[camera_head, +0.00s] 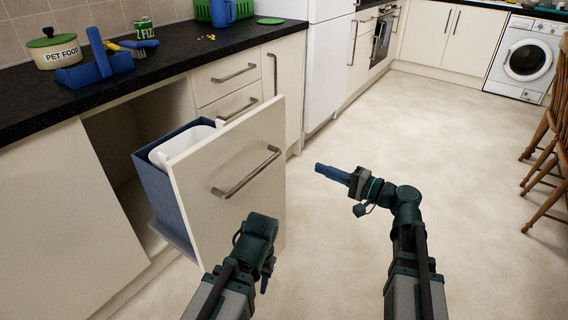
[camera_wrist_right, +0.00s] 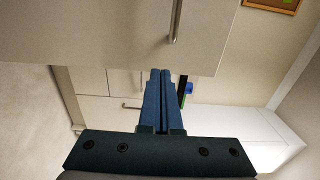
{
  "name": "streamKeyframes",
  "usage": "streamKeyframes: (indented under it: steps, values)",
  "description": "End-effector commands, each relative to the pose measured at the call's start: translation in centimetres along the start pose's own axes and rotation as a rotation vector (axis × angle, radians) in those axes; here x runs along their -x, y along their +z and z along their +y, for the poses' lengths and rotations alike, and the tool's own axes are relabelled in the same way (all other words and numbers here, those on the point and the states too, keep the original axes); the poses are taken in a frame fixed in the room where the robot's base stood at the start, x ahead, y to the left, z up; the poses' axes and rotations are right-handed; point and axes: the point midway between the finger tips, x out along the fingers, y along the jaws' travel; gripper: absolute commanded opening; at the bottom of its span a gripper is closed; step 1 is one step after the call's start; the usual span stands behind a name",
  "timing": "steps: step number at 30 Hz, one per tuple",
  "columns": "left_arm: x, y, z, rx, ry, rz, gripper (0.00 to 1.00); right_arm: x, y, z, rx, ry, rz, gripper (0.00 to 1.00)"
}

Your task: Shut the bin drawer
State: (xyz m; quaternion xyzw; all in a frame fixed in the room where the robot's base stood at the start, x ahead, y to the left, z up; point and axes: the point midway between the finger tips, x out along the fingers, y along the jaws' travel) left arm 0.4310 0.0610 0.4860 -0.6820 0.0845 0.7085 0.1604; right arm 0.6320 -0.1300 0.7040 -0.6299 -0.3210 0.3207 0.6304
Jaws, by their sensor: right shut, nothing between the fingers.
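The bin drawer stands pulled out from the counter, its cream front panel (camera_head: 245,150) facing right with a long metal bar handle (camera_head: 246,172). Behind the panel are a blue-grey box side (camera_head: 155,185) and a white bin (camera_head: 180,143). My right gripper (camera_head: 332,173) is shut and empty, its blue fingers pointing left towards the panel, apart from it. In the right wrist view its fingers (camera_wrist_right: 160,100) are together, below a cream panel with a bar handle (camera_wrist_right: 175,22). My left arm ends in front of the panel's lower part; its fingers are hidden.
The open cupboard space (camera_head: 135,145) shows behind the drawer. Wooden chairs (camera_head: 552,140) stand far right. The floor (camera_head: 440,130) between is clear.

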Motion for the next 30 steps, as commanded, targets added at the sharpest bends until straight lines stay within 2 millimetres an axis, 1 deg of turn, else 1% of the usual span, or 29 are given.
streamKeyframes:
  steps: [5, 8, 11, 18, 21, 25, 30]
  values:
    - [0.1, 0.0, 0.0, 0.0, 0.0, 0.0, 0.38, -0.5, 0.0, -0.1, 0.0, -0.001, -0.001, 0.0]
    - [0.1, 0.0, 0.0, 0.0, 0.0, 0.0, 0.38, -1.6, -0.1, -0.1, 0.0, 0.0, -0.002, 0.0]
    - [0.1, 0.0, 0.0, 0.0, 0.0, 0.0, 0.38, -3.5, -0.1, -0.1, 0.0, 0.0, -0.004, 0.0]
    - [0.1, 0.0, 0.0, 0.0, 0.0, 0.0, 0.38, -8.5, -0.1, -0.1, 0.0, 0.0, -0.004, 0.0]
    - [0.1, 0.0, 0.0, 0.0, 0.0, 0.0, 0.38, -10.3, -0.1, -0.1, 0.0, 0.001, -0.003, 0.0]
    - [0.1, 0.0, 0.0, 0.0, 0.0, 0.0, 0.38, -12.2, 0.0, -0.1, 0.0, 0.001, -0.003, 0.0]
    - [0.1, 0.0, 0.0, 0.0, 0.0, 0.0, 0.38, -13.6, 0.0, -0.1, 0.0, 0.001, -0.001, 0.0]
